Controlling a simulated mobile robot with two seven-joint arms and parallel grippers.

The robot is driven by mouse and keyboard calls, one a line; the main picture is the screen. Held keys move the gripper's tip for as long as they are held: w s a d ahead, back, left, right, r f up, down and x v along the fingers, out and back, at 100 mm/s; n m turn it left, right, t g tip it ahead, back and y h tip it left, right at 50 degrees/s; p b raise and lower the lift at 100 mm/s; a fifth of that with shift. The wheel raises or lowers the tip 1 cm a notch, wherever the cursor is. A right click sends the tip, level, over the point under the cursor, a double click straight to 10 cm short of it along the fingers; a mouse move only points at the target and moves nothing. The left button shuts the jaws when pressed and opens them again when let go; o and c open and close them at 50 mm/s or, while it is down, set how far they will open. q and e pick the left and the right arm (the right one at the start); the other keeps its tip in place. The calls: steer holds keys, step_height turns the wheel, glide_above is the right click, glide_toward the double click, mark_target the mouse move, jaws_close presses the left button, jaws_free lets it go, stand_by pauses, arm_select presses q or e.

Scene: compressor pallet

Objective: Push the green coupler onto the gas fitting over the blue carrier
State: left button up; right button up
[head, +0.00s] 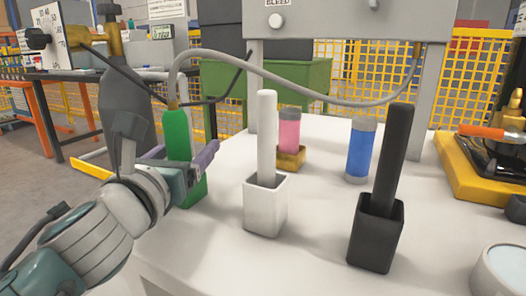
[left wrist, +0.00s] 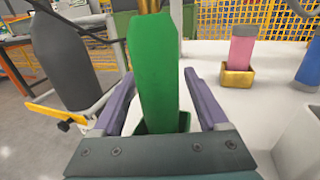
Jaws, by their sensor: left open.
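The green coupler (head: 176,135) stands upright in a green square holder (head: 197,192) on the white table, with a grey hose rising from its brass top. My left gripper (head: 182,153) is open, its purple fingers on either side of the coupler; the left wrist view shows the coupler (left wrist: 156,75) between them, with gaps at both sides. A blue cylinder with grey ends (head: 359,150), apparently the blue carrier, stands at the right. A grey fitting (head: 374,4) shows on the panel above it, cut by the top edge. My right gripper is not in view.
A white rod in a white holder (head: 266,205) and a black rod in a black holder (head: 376,235) stand in front. A pink cylinder (head: 289,132) sits in a brass holder behind. The hose (head: 300,92) loops across to the panel's right. A dark grey bottle (left wrist: 62,55) stands left.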

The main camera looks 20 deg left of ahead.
arm_select(q)
steer(key=shift+c, duration=0.2)
jaws_close()
stand_by(0.4)
